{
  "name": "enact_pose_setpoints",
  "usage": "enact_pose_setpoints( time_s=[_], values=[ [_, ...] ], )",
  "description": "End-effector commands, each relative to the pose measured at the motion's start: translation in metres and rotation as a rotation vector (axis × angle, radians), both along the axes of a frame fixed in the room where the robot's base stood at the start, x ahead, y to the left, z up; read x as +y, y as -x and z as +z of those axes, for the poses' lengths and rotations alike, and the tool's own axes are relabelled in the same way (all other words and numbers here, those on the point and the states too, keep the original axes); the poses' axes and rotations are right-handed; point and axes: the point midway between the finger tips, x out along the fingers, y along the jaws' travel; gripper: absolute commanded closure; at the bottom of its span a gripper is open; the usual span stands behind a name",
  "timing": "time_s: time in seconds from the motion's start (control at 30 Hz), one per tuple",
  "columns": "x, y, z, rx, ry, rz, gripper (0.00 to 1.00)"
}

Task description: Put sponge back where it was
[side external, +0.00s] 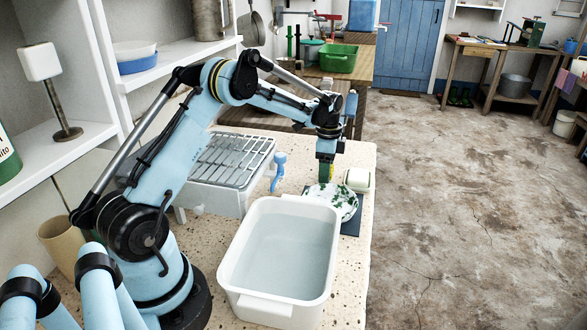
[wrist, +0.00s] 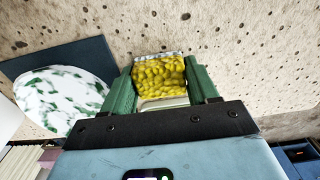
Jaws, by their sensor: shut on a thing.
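My gripper (side external: 326,172) is shut on the sponge (wrist: 160,75), which has a bumpy yellow face and sits between the two green fingers in the wrist view. In the side view the fingers point down above the counter, just behind the plate, and mostly hide the sponge. I cannot tell whether the sponge touches anything below. A white dish (side external: 358,180) stands just right of my gripper. A pale strip shows below the sponge in the wrist view; I cannot tell what it belongs to.
A white basin of water (side external: 240,285) stands in front. A dish rack (side external: 230,155) and blue tap-like piece (side external: 279,165) are left.

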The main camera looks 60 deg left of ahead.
Motion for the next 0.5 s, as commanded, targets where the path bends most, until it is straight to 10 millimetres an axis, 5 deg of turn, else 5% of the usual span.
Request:
enact_pose_setpoints(
  time_s=[0.33, 0.37, 0.5],
  values=[
    [-0.0002, -0.0001, -0.0029, 0.000, 0.000, 0.000, 0.70],
    [-0.0003, -0.0001, -0.0031, 0.000, 0.000, 0.000, 0.40],
    [-0.0003, -0.0001, -0.0028, 0.000, 0.000, 0.000, 0.31]
  ],
)
